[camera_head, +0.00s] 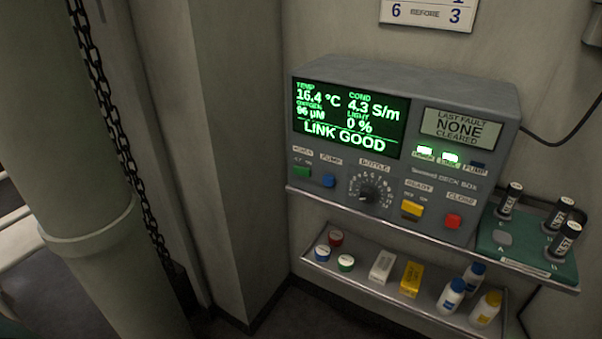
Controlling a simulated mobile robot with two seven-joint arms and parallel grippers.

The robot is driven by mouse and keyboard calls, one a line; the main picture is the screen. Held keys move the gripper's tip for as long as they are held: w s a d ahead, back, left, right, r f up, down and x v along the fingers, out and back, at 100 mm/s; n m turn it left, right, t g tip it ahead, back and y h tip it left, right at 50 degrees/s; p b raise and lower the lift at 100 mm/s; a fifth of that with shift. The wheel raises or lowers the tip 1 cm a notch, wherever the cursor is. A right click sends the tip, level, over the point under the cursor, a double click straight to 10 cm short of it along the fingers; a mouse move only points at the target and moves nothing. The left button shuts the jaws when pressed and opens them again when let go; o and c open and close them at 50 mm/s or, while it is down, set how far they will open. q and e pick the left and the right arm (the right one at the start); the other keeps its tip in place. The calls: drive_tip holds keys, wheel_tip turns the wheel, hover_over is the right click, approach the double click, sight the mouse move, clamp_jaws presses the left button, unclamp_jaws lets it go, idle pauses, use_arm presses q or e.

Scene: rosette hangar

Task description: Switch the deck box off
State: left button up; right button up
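The grey deck box (330,165) stands on a narrow wall shelf right of centre. Its green screen (350,119) is lit and reads "LINK GOOD", with 16.4 °C and 4.3 S/m. A green switch (302,172) sits at lower left under a small label that looks like "POWER". Two green indicator lamps (437,155) glow. A fault panel (461,128) reads "LAST FAULT NONE CLEARED". Neither of my grippers is in view.
A green tray (518,261) with upright dark cylinders stands right of the box. A lower shelf (395,304) holds small jars, cartons and white bottles. A thick pipe (75,130) and a hanging chain (118,130) stand at left. Space before the box looks clear.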

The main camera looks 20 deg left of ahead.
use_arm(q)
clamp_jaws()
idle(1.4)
